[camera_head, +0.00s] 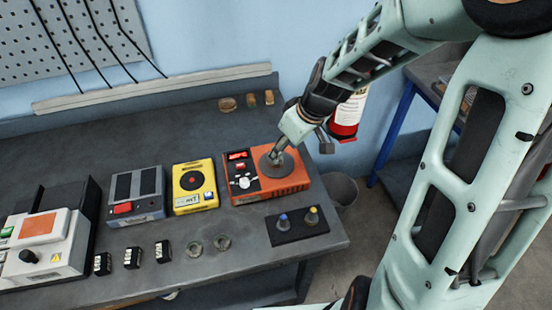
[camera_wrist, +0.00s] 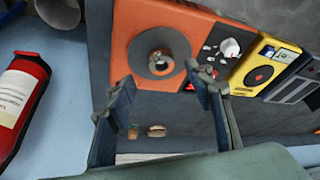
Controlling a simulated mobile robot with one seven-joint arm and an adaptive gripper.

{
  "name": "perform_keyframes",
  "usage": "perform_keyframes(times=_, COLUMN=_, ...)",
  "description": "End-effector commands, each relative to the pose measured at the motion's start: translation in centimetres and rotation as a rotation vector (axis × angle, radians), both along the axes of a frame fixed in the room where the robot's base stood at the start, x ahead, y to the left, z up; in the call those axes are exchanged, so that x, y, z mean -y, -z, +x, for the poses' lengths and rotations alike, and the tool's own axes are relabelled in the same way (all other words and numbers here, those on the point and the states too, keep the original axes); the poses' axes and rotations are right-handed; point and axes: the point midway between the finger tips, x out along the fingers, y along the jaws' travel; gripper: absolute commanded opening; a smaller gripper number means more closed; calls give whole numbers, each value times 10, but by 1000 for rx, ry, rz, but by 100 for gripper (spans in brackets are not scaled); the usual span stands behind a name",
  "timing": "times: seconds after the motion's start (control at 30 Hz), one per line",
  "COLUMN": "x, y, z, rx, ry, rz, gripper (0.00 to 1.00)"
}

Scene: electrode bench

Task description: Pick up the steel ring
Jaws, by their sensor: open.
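A grey ring with a dark open centre, apparently the steel ring (camera_wrist: 160,55), lies on the round grey plate (camera_wrist: 134,54) of the orange device (camera_head: 283,184). My gripper (camera_head: 277,157) is over that plate in the head view and hides the ring there. In the wrist view my gripper (camera_wrist: 164,80) is open and empty. Its two fingers are apart, with the ring beyond and between their tips. I cannot tell how high the tips are above the plate.
A yellow device (camera_head: 194,187) stands left of the orange one. Two small rings (camera_head: 194,248) (camera_head: 222,242) lie at the bench front. A dark pad (camera_head: 297,240) carries two knobbed pieces. A red extinguisher (camera_head: 346,118) is on the wall behind my arm.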

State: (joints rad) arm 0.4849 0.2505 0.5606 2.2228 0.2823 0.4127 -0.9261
Motion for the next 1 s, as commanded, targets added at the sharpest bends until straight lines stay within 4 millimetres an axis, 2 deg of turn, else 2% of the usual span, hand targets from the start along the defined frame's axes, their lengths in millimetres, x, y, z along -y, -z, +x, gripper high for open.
perform_keyframes(times=0.13, x=-3, y=9, z=2, rx=-2, ry=0, rz=1, gripper=48)
perform_keyframes(times=0.43, x=-14, y=42, z=11, rx=-2, ry=1, rz=2, gripper=48)
perform_keyframes(times=0.8, x=-15, y=48, z=14, rx=1, ry=3, rz=0, gripper=48)
perform_keyframes(times=1.0, x=-15, y=48, z=14, rx=1, ry=3, rz=0, gripper=26)
